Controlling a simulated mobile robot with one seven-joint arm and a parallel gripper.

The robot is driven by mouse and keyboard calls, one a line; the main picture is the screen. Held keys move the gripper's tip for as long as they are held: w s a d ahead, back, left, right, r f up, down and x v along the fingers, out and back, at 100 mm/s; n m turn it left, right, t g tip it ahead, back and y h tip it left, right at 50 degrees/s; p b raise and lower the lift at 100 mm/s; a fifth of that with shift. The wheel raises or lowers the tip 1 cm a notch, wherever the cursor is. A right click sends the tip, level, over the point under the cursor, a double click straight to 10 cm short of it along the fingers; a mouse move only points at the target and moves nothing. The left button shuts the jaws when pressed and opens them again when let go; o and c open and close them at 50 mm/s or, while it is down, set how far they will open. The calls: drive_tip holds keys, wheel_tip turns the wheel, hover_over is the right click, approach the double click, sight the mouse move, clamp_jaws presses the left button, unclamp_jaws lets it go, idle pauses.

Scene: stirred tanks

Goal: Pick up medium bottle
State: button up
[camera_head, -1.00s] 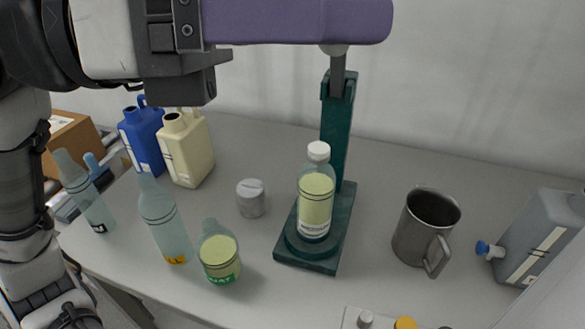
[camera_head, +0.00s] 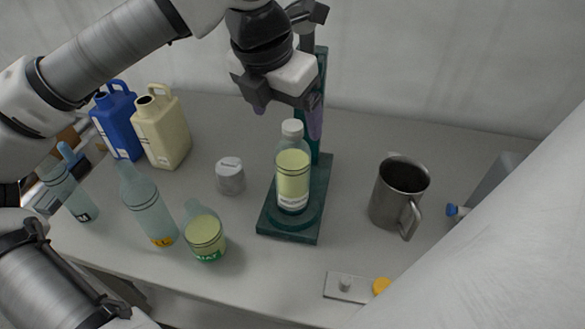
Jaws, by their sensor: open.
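A clear bottle (camera_head: 293,170) with a white cap and yellow-green liquid stands upright on the dark green stirrer stand (camera_head: 268,222). It is the likely medium bottle, but its label is too small to read. My gripper (camera_head: 287,112) is open and empty, its purple fingers apart and pointing down. In the picture the fingers lie on either side of the bottle's cap, with the right one in front of the stand's post. Their depth relative to the bottle is unclear, and I see no contact.
Left are a shorter bottle (camera_head: 204,231) with similar liquid, a pale bottle (camera_head: 146,208), another pale bottle (camera_head: 68,190), a cream jug (camera_head: 163,132) and a blue jug (camera_head: 117,122). A metal mug (camera_head: 397,193) is right.

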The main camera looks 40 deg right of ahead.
sight(294, 140)
drive_tip(key=x, duration=0.3)
drive_tip(key=shift+d+p+x, duration=0.2)
drive_tip(key=shift+p+x, duration=1.15)
drive_tip(key=shift+x, duration=1.45)
drive_tip(key=shift+w+r, duration=0.1)
drive_tip(key=c, duration=1.6)
drive_tip(key=shift+c, duration=0.4)
drive_tip(key=shift+r, duration=0.15)
